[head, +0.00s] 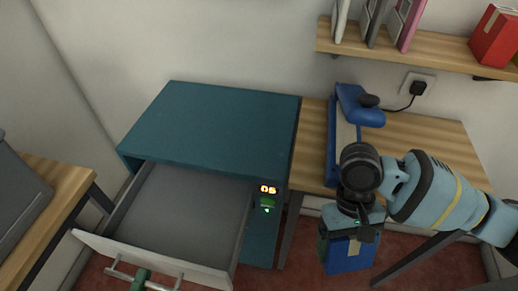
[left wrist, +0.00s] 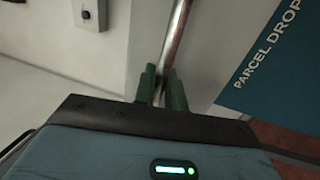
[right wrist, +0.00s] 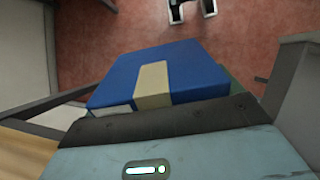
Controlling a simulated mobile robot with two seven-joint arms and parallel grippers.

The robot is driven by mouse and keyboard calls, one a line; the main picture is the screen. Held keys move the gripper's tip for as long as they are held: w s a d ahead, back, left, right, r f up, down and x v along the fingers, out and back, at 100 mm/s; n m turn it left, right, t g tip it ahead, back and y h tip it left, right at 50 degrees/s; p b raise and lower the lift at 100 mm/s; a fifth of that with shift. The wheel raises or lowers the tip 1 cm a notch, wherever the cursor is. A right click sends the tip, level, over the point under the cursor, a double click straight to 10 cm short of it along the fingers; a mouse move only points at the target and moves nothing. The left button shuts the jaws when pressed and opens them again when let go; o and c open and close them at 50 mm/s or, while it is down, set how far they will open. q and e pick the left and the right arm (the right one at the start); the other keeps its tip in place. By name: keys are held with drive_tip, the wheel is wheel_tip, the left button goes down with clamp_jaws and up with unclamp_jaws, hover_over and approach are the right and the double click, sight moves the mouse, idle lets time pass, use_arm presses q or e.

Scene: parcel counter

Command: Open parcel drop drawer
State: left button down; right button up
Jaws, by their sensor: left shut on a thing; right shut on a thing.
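The teal parcel drop cabinet (head: 215,125) stands against the wall. Its grey drawer (head: 185,205) is pulled well out, and its inside looks empty. My left gripper (head: 141,278) is at the bottom edge of the head view, on the metal handle (head: 165,284) of the white drawer front. In the left wrist view its green fingers (left wrist: 162,88) are closed around the handle bar (left wrist: 177,35). My right gripper (head: 350,240) is shut on a blue parcel (head: 347,256) with a beige band, held in the air right of the cabinet. The parcel also fills the middle of the right wrist view (right wrist: 195,72).
A wooden table (head: 425,140) with a blue device (head: 358,105) is behind my right arm. A shelf (head: 425,50) with books and a red box is above. Another table (head: 45,180) stands at the left. Lit digits (head: 267,188) show on the cabinet front.

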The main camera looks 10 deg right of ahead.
use_arm(q)
drive_tip(key=shift+r+v, duration=0.2)
drive_tip(key=shift+v, duration=0.75)
drive_tip(key=shift+r+v, duration=0.25)
drive_tip(key=shift+v, duration=0.7)
use_arm(e)
drive_tip(key=shift+r, duration=0.15)
use_arm(q)
drive_tip(key=shift+s, duration=0.1)
drive_tip(key=c, duration=1.5)
unclamp_jaws()
drive_tip(key=b+v, duration=0.2)
drive_tip(key=v, duration=1)
use_arm(e)
drive_tip(key=x, duration=0.3)
drive_tip(key=shift+w+f, duration=0.3)
use_arm(q)
drive_tip(key=shift+a, duration=0.1)
